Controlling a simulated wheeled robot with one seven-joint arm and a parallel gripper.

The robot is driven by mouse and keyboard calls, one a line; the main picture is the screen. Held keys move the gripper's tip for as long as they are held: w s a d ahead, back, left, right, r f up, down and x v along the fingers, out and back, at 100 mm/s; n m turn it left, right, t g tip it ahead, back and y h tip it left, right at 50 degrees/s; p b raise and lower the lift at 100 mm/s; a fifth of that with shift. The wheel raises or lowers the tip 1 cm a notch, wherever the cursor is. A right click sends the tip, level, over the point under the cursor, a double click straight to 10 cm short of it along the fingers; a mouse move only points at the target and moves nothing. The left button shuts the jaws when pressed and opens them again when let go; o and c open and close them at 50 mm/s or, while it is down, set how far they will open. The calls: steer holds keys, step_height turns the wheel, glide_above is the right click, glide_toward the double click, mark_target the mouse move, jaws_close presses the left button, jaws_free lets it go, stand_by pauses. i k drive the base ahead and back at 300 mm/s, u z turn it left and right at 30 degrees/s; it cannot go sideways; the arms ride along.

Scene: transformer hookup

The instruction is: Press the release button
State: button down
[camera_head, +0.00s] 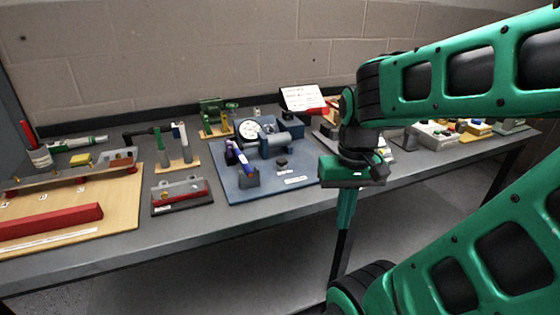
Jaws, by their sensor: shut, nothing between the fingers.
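My gripper (345,222) is in front of the table's front edge, pointing down, with its green fingers together and nothing seen between them. It is apart from the items on the table. I cannot tell for certain which part is the release button. A small dark block (282,164) sits on the blue board (240,191), left of my gripper. The board also carries a blue-grey device (282,136) and a round white dial (249,130). Control boxes (432,134) with small coloured parts stand to the right, partly hidden by my arm.
The grey table (130,240) runs along a block wall. At left are a wooden board (120,207) with a red bar (50,230), and a small dark tray (182,207). A white sign (302,98) stands at the back. Open floor lies in front of the table.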

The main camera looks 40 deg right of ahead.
mark_target(281, 161)
steer(key=z, duration=0.05)
steer(key=k, duration=0.5)
steer(key=u, duration=1.6)
steer(key=i, duration=0.95)
steer(key=z, duration=1.55)
